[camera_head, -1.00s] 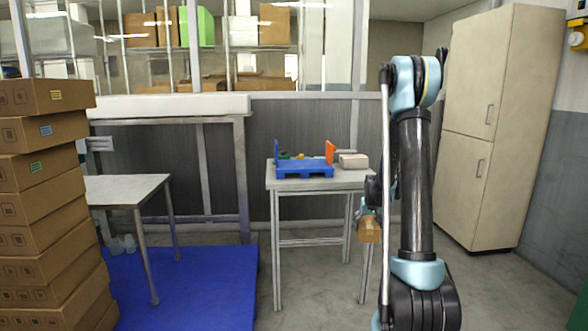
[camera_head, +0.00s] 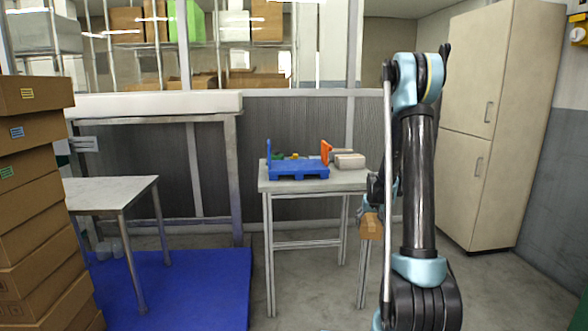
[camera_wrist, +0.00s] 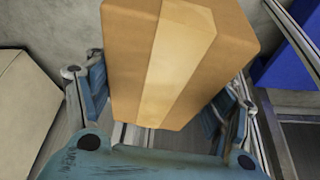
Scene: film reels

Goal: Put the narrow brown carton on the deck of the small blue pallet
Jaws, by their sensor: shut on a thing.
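The narrow brown carton (camera_head: 371,225) is held in my gripper (camera_head: 368,208), to the right of the small table and below its top. In the wrist view the carton (camera_wrist: 175,60) fills the middle, with a lighter tape strip along it. My gripper's two fingers (camera_wrist: 165,110) are shut on its sides. The small blue pallet (camera_head: 298,170) lies on the small table, with an upright blue end at its left. Small green and yellow things show behind it. My arm hides part of the gripper in the head view.
The small grey table (camera_head: 310,185) also bears an orange upright piece (camera_head: 326,151) and pale boxes (camera_head: 348,161) right of the pallet. A tall beige cabinet (camera_head: 500,120) stands at right. Stacked cartons (camera_head: 35,200) and another table (camera_head: 105,195) are at left. Bare floor lies in front.

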